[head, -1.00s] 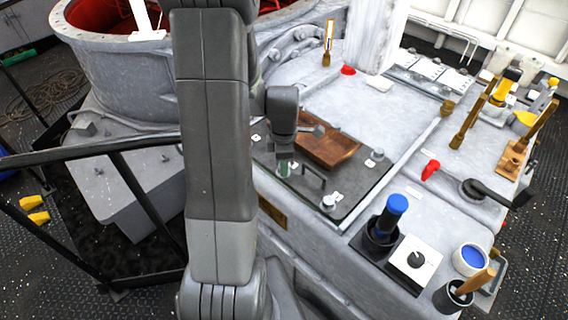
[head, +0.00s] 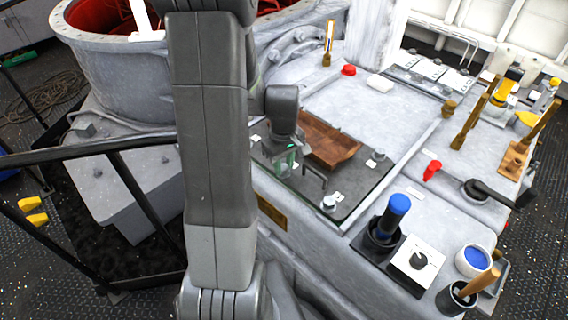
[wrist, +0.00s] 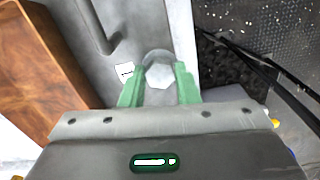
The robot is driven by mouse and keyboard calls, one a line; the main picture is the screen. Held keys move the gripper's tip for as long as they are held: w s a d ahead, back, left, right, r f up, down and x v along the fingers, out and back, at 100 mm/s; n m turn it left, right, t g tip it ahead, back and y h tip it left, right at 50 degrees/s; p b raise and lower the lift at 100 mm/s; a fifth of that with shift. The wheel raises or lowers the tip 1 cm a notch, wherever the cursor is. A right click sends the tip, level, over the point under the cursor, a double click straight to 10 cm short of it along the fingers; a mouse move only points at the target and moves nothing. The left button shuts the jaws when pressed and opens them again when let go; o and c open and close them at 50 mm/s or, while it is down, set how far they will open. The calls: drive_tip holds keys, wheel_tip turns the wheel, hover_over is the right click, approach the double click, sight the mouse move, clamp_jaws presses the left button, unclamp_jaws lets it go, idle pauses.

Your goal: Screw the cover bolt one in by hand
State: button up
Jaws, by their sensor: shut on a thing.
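My gripper (wrist: 160,90) points down at the dark cover plate (head: 350,196), near its left front edge. In the wrist view its green fingers stand on either side of a grey hex-headed bolt (wrist: 159,75) and are shut on it. A small white label (wrist: 124,71) lies on the plate beside the bolt. In the head view the gripper (head: 286,166) shows below the dark wrist, and the bolt between the fingers is too small to make out. The bolt's lower end is hidden, so I cannot tell how deep it sits.
A wooden tray (head: 328,142) lies close to the gripper on the plate, and a bent handle (head: 316,179) rises in front. Other bolts (head: 328,203) sit at the plate's corners. A blue-handled tool (head: 391,218) stands at the front right. The grey deck behind is largely clear.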

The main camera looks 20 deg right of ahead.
drive_tip(key=m, duration=0.5)
drive_tip(key=shift+w+r+m, duration=0.1)
drive_tip(key=shift+w+m, duration=0.05)
drive_tip(key=shift+m, duration=0.15)
drive_tip(key=m, duration=0.5)
drive_tip(key=shift+b, duration=0.3)
drive_tip(key=m, duration=0.5)
drive_tip(key=shift+w+m, duration=0.1)
drive_tip(key=shift+m, duration=0.3)
drive_tip(key=m, duration=0.4)
drive_tip(key=shift+a, duration=0.1)
drive_tip(key=m, duration=1)
drive_tip(key=shift+w, duration=0.1)
drive_tip(key=m, duration=0.5)
drive_tip(key=shift+m, duration=0.4)
drive_tip(key=m, duration=0.4)
drive_tip(key=shift+m, duration=0.4)
